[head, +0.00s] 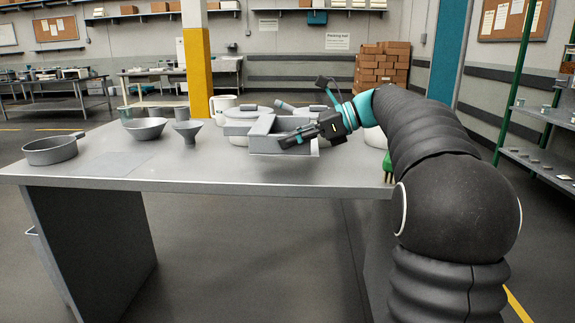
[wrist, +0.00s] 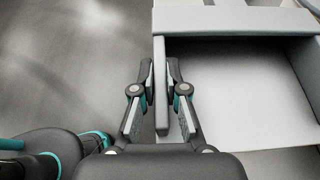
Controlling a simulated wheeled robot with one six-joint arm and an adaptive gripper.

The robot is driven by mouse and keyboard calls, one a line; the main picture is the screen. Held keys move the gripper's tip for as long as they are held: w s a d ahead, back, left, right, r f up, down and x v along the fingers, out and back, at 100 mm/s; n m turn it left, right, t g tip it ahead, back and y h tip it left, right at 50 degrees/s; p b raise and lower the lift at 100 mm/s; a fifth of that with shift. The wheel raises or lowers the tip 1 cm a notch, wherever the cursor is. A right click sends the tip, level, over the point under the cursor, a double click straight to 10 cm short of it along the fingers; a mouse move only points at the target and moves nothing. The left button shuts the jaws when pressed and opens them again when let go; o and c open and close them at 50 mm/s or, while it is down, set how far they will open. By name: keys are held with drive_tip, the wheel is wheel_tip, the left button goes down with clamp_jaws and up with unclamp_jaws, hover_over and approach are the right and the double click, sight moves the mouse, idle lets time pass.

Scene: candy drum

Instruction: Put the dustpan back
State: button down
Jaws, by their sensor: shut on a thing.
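The dustpan (head: 262,128) is a grey, open, box-like pan over the table, towards its far right part. I cannot tell whether it rests on something or is slightly raised. My gripper (head: 292,139) reaches in from the right at its near side. In the wrist view, the fingers of my gripper (wrist: 160,85) stand on either side of one thin wall of the dustpan (wrist: 250,88) and pinch it. The pan's inside looks empty there. Its far parts are cut off by the frame.
The grey table (head: 120,176) carries a pan (head: 50,151), a bowl (head: 144,129), a funnel (head: 187,132) and a white mug (head: 221,104). The table's front middle is clear.

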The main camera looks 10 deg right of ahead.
wheel_tip(320, 180, down, 7)
drive_tip(key=shift+r+b, duration=0.15)
drive_tip(key=shift+b, duration=0.3)
drive_tip(key=c, duration=1.2)
unclamp_jaws()
drive_tip(key=p+v, duration=0.1)
drive_tip(key=v, duration=1.1)
